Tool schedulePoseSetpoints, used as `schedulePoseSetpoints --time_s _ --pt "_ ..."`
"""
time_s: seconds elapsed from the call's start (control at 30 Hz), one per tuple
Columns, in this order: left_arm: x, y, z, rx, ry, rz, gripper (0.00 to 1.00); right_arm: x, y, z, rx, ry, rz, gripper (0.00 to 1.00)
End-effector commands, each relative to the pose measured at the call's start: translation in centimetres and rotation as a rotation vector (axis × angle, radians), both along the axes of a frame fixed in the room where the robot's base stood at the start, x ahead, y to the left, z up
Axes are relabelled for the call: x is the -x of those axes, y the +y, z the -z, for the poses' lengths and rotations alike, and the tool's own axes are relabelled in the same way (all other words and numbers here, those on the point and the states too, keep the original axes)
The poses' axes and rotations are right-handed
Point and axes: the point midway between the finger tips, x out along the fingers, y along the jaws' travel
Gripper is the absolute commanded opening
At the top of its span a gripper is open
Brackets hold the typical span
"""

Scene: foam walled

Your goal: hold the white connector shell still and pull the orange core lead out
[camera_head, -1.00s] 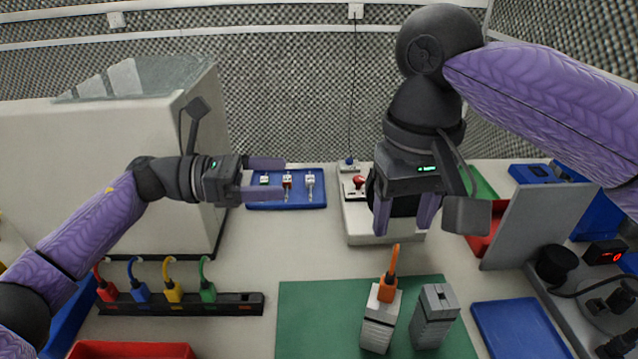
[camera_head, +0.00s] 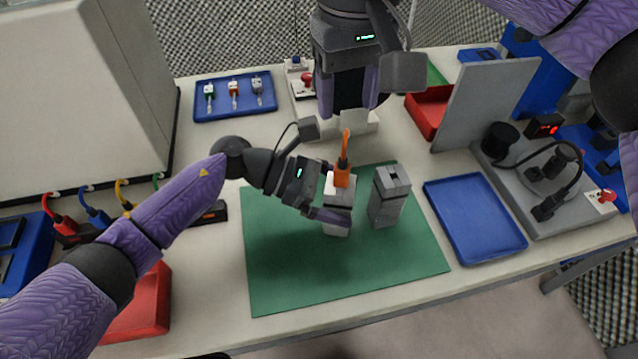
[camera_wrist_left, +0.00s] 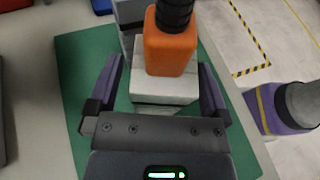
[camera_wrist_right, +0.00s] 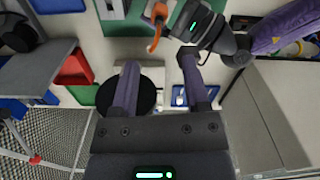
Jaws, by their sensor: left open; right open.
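The white connector shell (camera_head: 338,222) stands upright on the green mat (camera_head: 290,275). The orange core (camera_head: 342,176) sits in its top, with the orange lead rising from it. My left gripper (camera_head: 333,196) is open with its fingers on either side of the shell. In the left wrist view the shell (camera_wrist_left: 165,88) lies between the two fingers, with visible gaps, and the orange core (camera_wrist_left: 170,52) rises toward the camera. My right gripper (camera_head: 347,108) is open and empty, pointing down beyond the orange lead. The orange lead also shows in the right wrist view (camera_wrist_right: 157,28).
A grey block (camera_head: 388,200) stands just right of the shell. A blue tray (camera_head: 475,218), an upright grey panel (camera_head: 487,100) and a grey fixture with a black cable (camera_head: 545,180) are further right. A blue tray of small connectors (camera_head: 235,97) lies at back left. The mat's front is clear.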

Motion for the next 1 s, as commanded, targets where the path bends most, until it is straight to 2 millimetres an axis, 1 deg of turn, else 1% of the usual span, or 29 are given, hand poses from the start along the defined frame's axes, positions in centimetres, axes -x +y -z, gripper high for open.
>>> schedulePoseSetpoints --time_s 0.17,0.2,0.37,0.4,0.57,0.6,0.67,0.7,0.77,0.8,0.83,0.87,0.93,0.97,1.0 --pt "-0.01 -0.03 0.02 0.000 0.000 0.000 1.00 0.00 0.00 0.00 0.000 0.000 0.000 0.59" --pt "-0.01 -0.02 0.02 0.000 0.000 -0.001 0.96 0.00 0.00 0.00 0.000 0.000 0.000 0.59" --pt "-0.02 0.00 0.00 0.000 0.000 -0.001 0.62 0.00 0.00 0.00 0.000 0.000 0.000 0.59" --pt "-0.02 0.01 0.00 0.000 0.000 -0.001 0.53 0.00 0.00 0.00 0.000 0.000 0.000 0.59" --pt "-0.02 0.02 -0.01 0.000 0.000 -0.001 0.20 0.00 0.00 0.00 0.000 0.000 0.000 0.59" --pt "-0.02 0.02 -0.01 0.000 0.000 -0.001 0.11 0.00 0.00 0.00 0.000 0.000 0.000 0.59" --pt "-0.03 0.03 -0.01 0.000 0.000 -0.001 0.00 0.00 0.00 0.00 0.000 0.000 0.000 0.59" --pt "-0.03 0.03 -0.01 0.000 0.000 -0.001 0.00 0.00 0.00 0.00 0.000 0.000 0.000 0.63" --pt "-0.03 0.03 -0.01 0.000 0.000 -0.001 0.00 -0.01 0.00 -0.01 0.000 0.000 0.021 0.76" --pt "-0.03 0.03 -0.01 0.000 0.000 -0.001 0.00 -0.04 0.00 -0.02 0.000 0.002 0.065 0.78" --pt "-0.03 0.03 -0.01 0.000 0.000 -0.001 0.00 -0.06 -0.01 -0.04 0.000 0.003 0.120 0.78" --pt "-0.03 0.03 -0.01 0.000 0.000 -0.001 0.00 -0.11 -0.01 -0.05 0.001 0.005 0.194 0.78" --pt "-0.03 0.04 -0.01 0.000 0.000 -0.001 0.00 -0.22 -0.04 -0.09 0.004 0.012 0.436 0.78" --pt "-0.03 0.04 -0.01 0.000 0.000 -0.001 0.00 -0.28 -0.06 -0.11 0.006 0.015 0.560 0.78" --pt "-0.03 0.02 -0.02 0.000 0.000 -0.001 0.00 -0.34 -0.09 -0.13 0.010 0.020 0.731 0.78"
